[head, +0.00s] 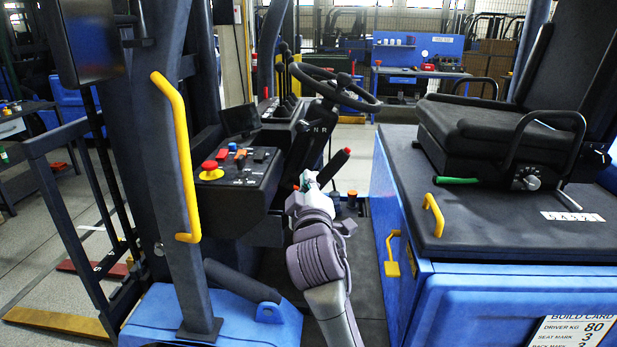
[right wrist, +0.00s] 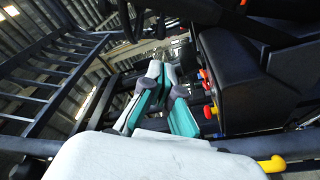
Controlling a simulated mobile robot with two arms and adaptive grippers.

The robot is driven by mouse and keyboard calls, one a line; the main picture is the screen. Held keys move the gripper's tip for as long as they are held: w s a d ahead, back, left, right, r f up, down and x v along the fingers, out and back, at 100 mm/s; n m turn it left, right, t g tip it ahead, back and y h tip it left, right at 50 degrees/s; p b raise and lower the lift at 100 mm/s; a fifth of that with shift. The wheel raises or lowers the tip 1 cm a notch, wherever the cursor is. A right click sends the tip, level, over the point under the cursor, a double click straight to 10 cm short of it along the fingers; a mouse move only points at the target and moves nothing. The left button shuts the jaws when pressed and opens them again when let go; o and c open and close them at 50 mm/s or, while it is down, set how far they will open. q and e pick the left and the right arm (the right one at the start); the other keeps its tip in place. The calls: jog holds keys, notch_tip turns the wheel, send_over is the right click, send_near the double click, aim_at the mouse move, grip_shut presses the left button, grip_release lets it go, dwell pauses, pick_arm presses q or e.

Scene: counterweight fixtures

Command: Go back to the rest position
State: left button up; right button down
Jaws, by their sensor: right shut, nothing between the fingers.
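My right arm reaches up from the bottom middle of the head view into the cab of a blue forklift. My right gripper (head: 309,182) is in front of the steering column, right of the console (head: 236,178) and left of a black lever with a red tip (head: 338,163). In the right wrist view, its teal-lined fingers (right wrist: 162,72) come together at the tips, and nothing shows held between them. My left arm and gripper are in neither view.
The steering wheel (head: 335,87) is above the gripper. A yellow grab handle (head: 178,155) is on the left post. A black seat (head: 505,125) sits on the blue body at right, with a green lever (head: 457,181). The floor behind the gripper is partly hidden.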

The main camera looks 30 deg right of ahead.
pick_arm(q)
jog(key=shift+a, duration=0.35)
pick_arm(e)
jog(key=shift+s+d, duration=0.15)
jog(key=shift+s, duration=0.05)
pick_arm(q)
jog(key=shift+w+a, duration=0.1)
